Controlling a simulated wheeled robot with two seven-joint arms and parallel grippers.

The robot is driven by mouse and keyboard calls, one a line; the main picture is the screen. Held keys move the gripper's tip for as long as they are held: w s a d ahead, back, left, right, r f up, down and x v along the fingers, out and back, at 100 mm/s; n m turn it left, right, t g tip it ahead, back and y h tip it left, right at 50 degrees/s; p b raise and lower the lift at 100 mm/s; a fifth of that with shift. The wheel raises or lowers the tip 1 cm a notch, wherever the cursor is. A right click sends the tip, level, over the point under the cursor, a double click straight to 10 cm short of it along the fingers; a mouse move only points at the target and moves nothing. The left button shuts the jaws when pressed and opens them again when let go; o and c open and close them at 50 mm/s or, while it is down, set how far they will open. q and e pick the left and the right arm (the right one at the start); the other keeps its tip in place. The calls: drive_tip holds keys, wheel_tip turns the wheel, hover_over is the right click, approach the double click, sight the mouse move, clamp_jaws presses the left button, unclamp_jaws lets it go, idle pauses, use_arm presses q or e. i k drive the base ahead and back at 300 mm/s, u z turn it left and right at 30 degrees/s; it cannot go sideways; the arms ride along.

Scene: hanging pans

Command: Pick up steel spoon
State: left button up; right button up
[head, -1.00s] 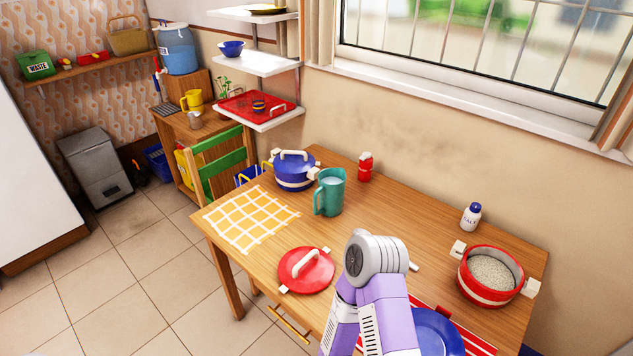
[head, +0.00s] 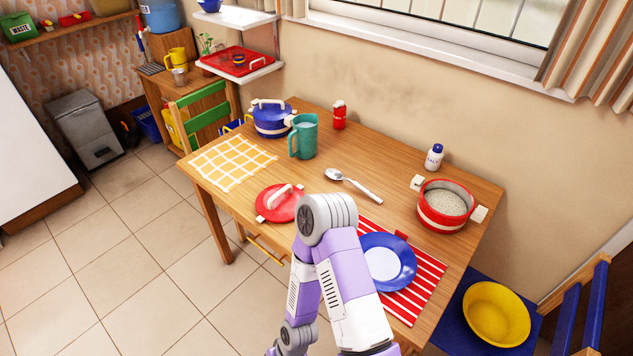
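The steel spoon (head: 352,185) lies on the wooden table, in the middle of the tabletop in the head view. Its bowl points to the upper left and its handle to the lower right. The whole spoon shows, with nothing on it. A purple and white arm of mine stands in front of the table at the lower middle, its upper joint below and left of the spoon and apart from it in the picture. Neither of my grippers shows.
Around the spoon on the table (head: 385,205) are a teal pitcher (head: 304,140), a red lid (head: 277,206), a blue plate (head: 366,276) on a striped mat (head: 425,285), and a red pot (head: 437,218) of grains. A salt bottle (head: 434,158) stands behind. Bare wood surrounds the spoon.

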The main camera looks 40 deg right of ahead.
sight(331, 173)
drive_tip(key=u, duration=0.65)
drive_tip(key=i, duration=0.85)
drive_tip(key=z, duration=2.75)
